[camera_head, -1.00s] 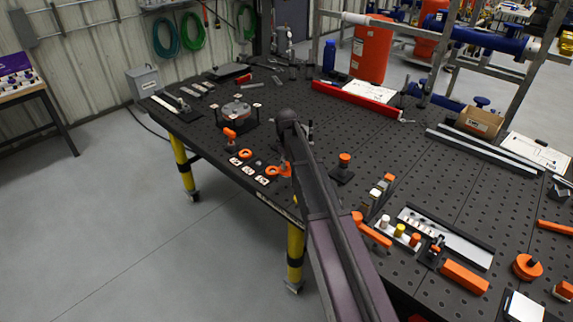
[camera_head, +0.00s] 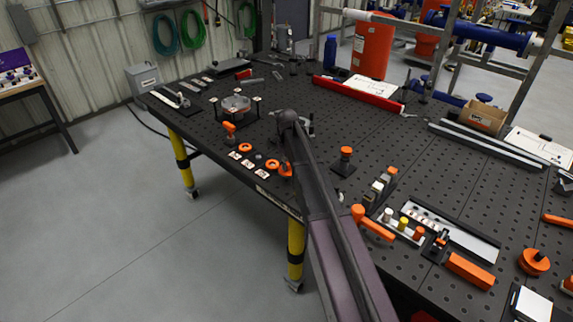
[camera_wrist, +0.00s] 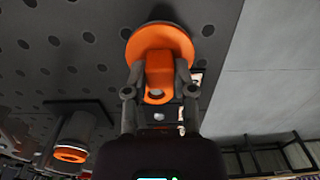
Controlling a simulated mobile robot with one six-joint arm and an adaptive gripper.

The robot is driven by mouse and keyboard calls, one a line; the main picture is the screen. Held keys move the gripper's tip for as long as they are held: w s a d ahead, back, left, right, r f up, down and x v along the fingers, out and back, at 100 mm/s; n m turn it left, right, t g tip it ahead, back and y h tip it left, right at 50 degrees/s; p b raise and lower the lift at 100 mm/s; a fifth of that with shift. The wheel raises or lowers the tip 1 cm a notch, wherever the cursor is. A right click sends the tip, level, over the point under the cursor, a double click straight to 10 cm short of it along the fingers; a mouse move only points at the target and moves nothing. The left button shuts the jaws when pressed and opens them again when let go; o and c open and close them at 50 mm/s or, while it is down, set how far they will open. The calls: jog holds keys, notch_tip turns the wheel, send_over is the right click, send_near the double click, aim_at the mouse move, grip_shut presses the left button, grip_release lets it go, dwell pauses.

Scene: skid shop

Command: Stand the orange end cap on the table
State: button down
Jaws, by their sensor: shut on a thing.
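The orange end cap (camera_wrist: 160,48) is a round orange disc with a stubby block on one face. In the wrist view my gripper (camera_wrist: 160,78) is shut on that block, one finger on each side. The disc faces away from the gripper, toward the dark perforated table (camera_wrist: 60,25). A dark shadow shows just beyond the disc; I cannot tell whether it touches the table. In the head view a bit of orange (camera_head: 286,169) shows beside my arm near the table's front edge; my arm hides most of the gripper.
Two orange rings, one of them (camera_head: 272,165), and several white cards (camera_head: 247,163) lie left of my gripper. An orange-topped post (camera_head: 346,152) stands to the right. A round fixture (camera_head: 236,105) is behind left. The table's edge drops to open floor (camera_head: 120,230).

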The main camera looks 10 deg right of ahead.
aim_at(287, 171)
jog(key=shift+f+b, duration=1.9)
dwell(1.9)
jog(key=shift+c, duration=1.8)
grip_release()
jog(key=shift+o, duration=1.2)
jog(key=shift+w, duration=0.1)
jog(key=shift+r, duration=0.2)
jog(key=shift+r+p, duration=1.35)
jog(key=shift+p, duration=0.25)
